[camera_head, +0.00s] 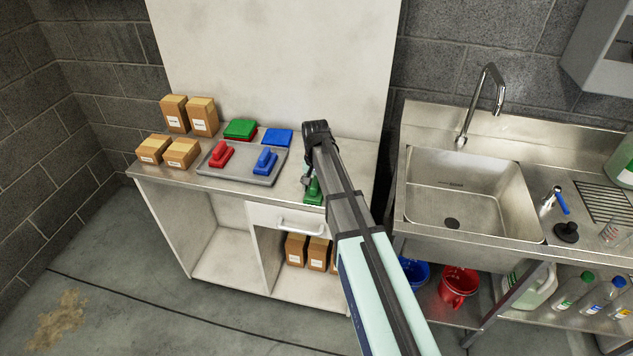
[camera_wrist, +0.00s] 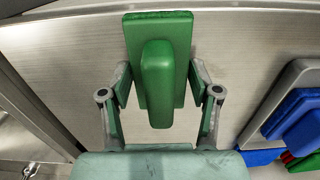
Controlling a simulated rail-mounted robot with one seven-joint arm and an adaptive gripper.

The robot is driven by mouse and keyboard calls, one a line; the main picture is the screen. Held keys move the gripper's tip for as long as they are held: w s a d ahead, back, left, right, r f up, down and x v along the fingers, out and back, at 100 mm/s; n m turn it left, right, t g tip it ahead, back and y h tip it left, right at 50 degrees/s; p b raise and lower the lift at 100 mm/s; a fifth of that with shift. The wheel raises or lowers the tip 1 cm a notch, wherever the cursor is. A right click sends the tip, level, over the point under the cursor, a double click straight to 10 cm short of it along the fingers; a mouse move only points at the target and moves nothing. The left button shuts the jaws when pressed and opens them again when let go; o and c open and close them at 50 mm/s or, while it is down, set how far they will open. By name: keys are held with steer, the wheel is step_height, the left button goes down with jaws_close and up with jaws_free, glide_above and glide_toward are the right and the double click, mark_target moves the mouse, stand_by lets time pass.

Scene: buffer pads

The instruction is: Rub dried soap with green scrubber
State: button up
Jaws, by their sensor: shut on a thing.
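The green scrubber (camera_head: 313,192) is at the right end of the steel-topped bench, near its front edge. In the wrist view the green scrubber (camera_wrist: 160,75) shows a flat rectangular pad with a raised rounded handle facing me. My gripper (camera_wrist: 160,88) is shut on the green scrubber, with one finger on each side of the handle. In the head view my arm covers most of the gripper. I cannot tell whether the pad touches the bench top. I see no patch that is clearly dried soap; a tan stain (camera_head: 58,322) lies on the floor at the lower left.
A grey tray (camera_head: 235,178) holds a red scrubber (camera_head: 221,154) and a blue scrubber (camera_head: 265,160). Green (camera_head: 240,127) and blue (camera_head: 277,138) pads lie behind it. Cardboard boxes (camera_head: 182,152) stand at the left. A steel sink (camera_head: 465,195) is at the right.

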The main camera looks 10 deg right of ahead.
steer(key=shift+s+a, duration=0.35)
steer(key=shift+s, duration=0.5)
steer(key=shift+r+p, duration=2.25)
steer(key=shift+r, duration=1.8)
steer(key=shift+f, duration=0.1)
